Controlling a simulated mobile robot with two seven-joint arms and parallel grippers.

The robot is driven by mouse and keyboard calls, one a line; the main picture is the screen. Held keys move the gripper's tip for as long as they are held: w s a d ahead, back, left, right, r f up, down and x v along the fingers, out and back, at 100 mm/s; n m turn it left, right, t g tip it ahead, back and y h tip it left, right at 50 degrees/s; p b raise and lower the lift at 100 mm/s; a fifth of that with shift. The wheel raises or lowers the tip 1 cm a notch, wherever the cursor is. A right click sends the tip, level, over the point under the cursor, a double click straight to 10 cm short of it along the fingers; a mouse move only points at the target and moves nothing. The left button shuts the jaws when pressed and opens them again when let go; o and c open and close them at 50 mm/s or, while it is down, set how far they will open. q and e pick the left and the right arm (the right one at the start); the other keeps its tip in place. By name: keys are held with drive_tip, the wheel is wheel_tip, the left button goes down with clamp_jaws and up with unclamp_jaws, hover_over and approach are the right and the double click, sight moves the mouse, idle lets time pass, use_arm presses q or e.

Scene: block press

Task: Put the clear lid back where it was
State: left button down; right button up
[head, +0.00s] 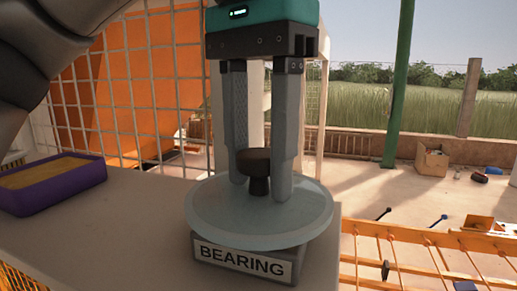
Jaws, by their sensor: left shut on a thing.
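The clear lid (225,222) is a round, see-through disc with a dark knob (254,162) in its middle. My left gripper (260,180) points straight down and is shut on the knob, one finger on each side. The lid is over a grey box (205,260) with a label reading "BEARING". The lid is wider than the box and overhangs it; I cannot tell whether it rests on the box or hangs just above it. My right gripper is not in view.
The box stands near the right end of a pale ledge (120,235). A purple tray (55,192) with yellow content sits at the left of the ledge. A wire mesh fence (130,95) stands behind. An orange slatted frame (430,245) is at the lower right.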

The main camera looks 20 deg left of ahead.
sight(258, 153)
use_arm(q)
drive_tip(key=shift+f+b, duration=0.3)
drive_tip(key=shift+f, duration=0.25)
drive_tip(key=shift+c, duration=1.5)
unclamp_jaws()
drive_tip(key=shift+r+p, duration=0.3)
drive_tip(key=shift+r, duration=5.7)
